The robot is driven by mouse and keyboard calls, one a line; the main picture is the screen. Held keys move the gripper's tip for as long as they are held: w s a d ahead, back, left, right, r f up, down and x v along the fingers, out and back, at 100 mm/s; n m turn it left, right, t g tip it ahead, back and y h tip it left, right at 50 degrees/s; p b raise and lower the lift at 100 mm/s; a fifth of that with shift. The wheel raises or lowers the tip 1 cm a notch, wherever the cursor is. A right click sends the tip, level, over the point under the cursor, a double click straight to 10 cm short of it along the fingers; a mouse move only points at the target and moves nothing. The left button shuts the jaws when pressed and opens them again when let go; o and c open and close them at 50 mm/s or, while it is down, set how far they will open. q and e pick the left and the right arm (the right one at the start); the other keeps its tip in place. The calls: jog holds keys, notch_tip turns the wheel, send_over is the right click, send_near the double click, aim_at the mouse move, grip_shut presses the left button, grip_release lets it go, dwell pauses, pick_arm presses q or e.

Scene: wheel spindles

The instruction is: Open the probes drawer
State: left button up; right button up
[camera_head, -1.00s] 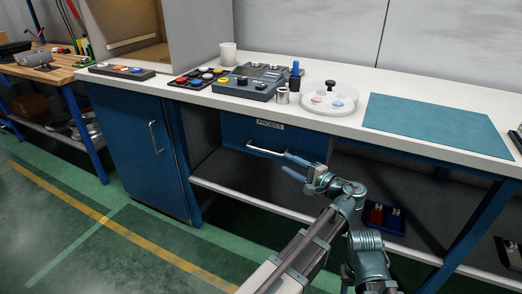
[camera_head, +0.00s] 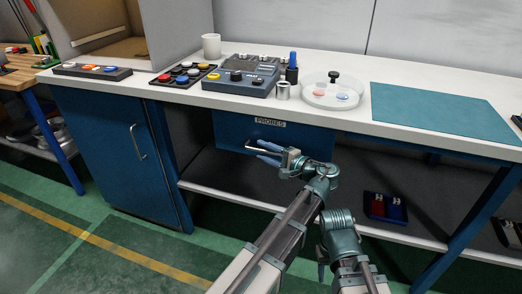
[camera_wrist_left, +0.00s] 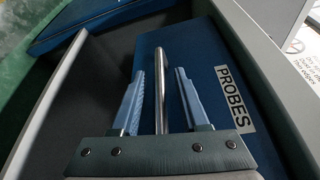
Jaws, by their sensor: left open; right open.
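The probes drawer (camera_head: 300,139) is a blue front with a PROBES label under the worktop; it looks closed. Its bar handle (camera_head: 251,149) is metal, and it also shows as a long bar in the left wrist view (camera_wrist_left: 161,75). My left gripper (camera_head: 266,153) is at the handle with its jaws open. In the left wrist view its two blue fingers (camera_wrist_left: 154,90) stand on either side of the bar, with gaps visible. My right gripper (camera_head: 322,262) is low in the head view, mostly hidden by its own wrist, away from the drawer.
The white worktop (camera_head: 440,88) carries a grey device (camera_head: 240,80), a round dish (camera_head: 331,93) and a teal mat (camera_head: 440,110). A blue cabinet (camera_head: 105,150) stands left of the drawer.

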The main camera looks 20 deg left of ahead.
pick_arm(q)
grip_shut()
dwell(1.3)
